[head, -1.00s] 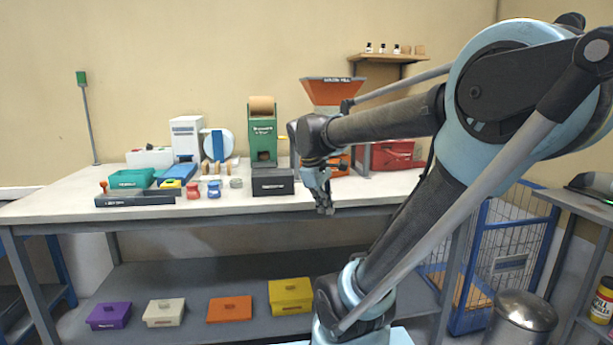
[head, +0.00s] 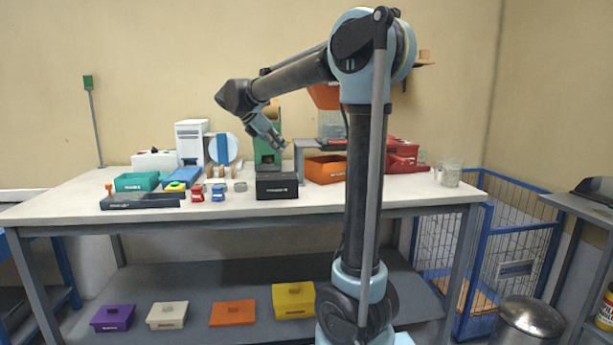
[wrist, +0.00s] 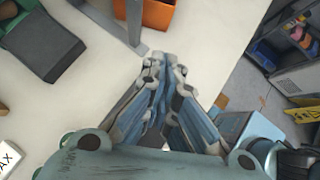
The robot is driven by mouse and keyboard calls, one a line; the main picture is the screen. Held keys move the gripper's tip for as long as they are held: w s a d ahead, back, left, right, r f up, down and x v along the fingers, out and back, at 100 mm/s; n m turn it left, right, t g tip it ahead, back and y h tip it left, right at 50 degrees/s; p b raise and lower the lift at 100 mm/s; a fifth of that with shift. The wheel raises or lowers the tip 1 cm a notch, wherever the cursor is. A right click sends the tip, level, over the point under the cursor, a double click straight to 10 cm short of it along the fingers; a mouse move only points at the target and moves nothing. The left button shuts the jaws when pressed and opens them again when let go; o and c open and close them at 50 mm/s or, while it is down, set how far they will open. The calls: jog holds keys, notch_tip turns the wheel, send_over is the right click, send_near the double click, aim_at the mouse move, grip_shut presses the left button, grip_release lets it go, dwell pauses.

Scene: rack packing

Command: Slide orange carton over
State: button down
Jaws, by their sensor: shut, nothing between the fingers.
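An orange lidded carton (head: 233,313) sits on the lower shelf, between a cream lidded box (head: 167,315) and a yellow lidded box (head: 293,300). An open orange bin (head: 326,170) stands on the worktop, and part of it shows at the top of the wrist view (wrist: 158,12). My gripper (head: 284,146) is shut and empty, held in the air above the worktop in front of the green machine. In the wrist view its fingertips (wrist: 163,62) meet over the white top. It is well above the lower shelf and apart from the orange carton.
A purple box (head: 113,317) is at the shelf's left end. The worktop (head: 350,196) holds a black box (head: 277,186), a teal bin (head: 137,182) and red bins at the right. A blue wire cage (head: 510,240) and a metal bin (head: 522,318) stand right of the bench.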

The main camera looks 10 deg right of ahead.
aim_at(318, 178)
jog(key=x, duration=2)
jog(key=shift+w, duration=0.1)
jog(key=shift+r, duration=0.1)
jog(key=shift+w+d, duration=0.3)
jog(key=shift+d, duration=0.25)
jog(key=shift+w+d, duration=0.25)
jog(key=shift+d, duration=0.25)
